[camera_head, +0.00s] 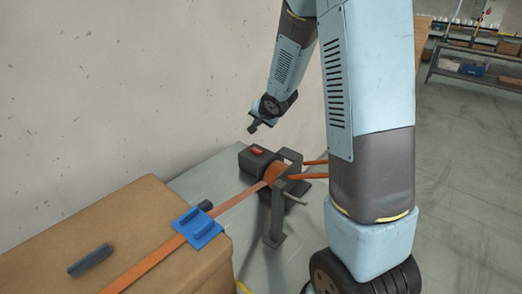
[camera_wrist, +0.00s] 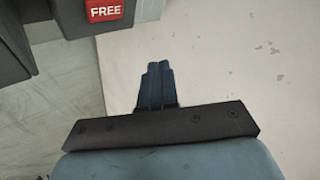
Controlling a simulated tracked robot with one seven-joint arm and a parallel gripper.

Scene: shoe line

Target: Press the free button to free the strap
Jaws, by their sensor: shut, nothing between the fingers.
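The red button marked FREE (camera_wrist: 104,10) shows at the top edge of the wrist view, set in a dark housing. In the head view the red button (camera_head: 257,151) sits on top of a dark box (camera_head: 250,163) at the end of the orange strap (camera_head: 240,199). My gripper (camera_head: 252,128) is above the box, apart from the button. In the wrist view my gripper's fingers (camera_wrist: 157,68) are together and empty, below and to the right of the button. The strap runs from the box through a dark metal frame (camera_head: 278,208) and over a cardboard box.
The cardboard box (camera_head: 110,225) stands at lower left, with a blue strap guide (camera_head: 197,228) at its edge and a dark handle-like piece (camera_head: 90,261) on top. A wall (camera_head: 110,100) stands close behind the dark box. Shelving (camera_head: 475,65) is far right.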

